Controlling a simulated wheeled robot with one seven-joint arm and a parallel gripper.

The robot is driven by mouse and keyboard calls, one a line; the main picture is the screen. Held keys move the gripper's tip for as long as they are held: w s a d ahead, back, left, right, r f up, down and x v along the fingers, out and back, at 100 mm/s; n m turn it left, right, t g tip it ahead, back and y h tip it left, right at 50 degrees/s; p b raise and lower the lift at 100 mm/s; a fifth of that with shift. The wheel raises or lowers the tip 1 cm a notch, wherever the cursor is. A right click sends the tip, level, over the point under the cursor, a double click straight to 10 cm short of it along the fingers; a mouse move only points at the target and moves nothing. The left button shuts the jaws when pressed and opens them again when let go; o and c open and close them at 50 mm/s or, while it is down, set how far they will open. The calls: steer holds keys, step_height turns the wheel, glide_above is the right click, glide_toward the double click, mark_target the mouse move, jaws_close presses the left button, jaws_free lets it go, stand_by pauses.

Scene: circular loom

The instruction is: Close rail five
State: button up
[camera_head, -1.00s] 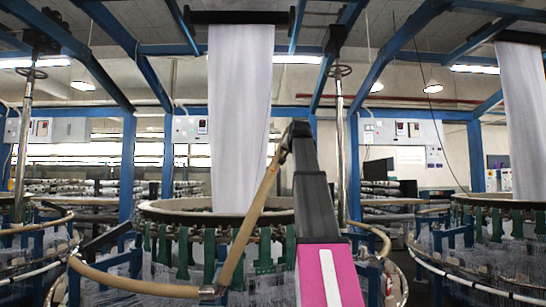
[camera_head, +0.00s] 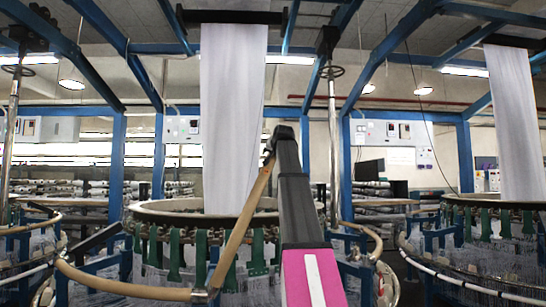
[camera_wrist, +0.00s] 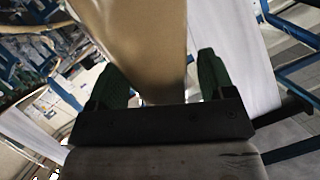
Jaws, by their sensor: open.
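A tan curved rail (camera_head: 239,228) stands raised and tilted at the front of the middle circular loom, its lower end at a joint beside a lower tan rail (camera_head: 125,287). No number shows, so I cannot tell if it is rail five. My gripper (camera_head: 269,147) is at the raised rail's upper end, small and partly hidden by my arm. In the wrist view, the tan rail (camera_wrist: 145,45) lies between the two green fingers of my gripper (camera_wrist: 158,85). The fingers stand apart on either side of it; contact is not clear.
The loom's ring (camera_head: 165,213) has green brackets below it, and a white fabric sheet (camera_head: 232,110) hangs above, behind my arm. A second loom with fabric (camera_head: 520,120) stands at right. Blue posts (camera_head: 117,165) and a metal pole (camera_head: 334,150) stand nearby.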

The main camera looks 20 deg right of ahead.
steer(key=shift+w+f, duration=0.1)
steer(key=shift+w, duration=0.3)
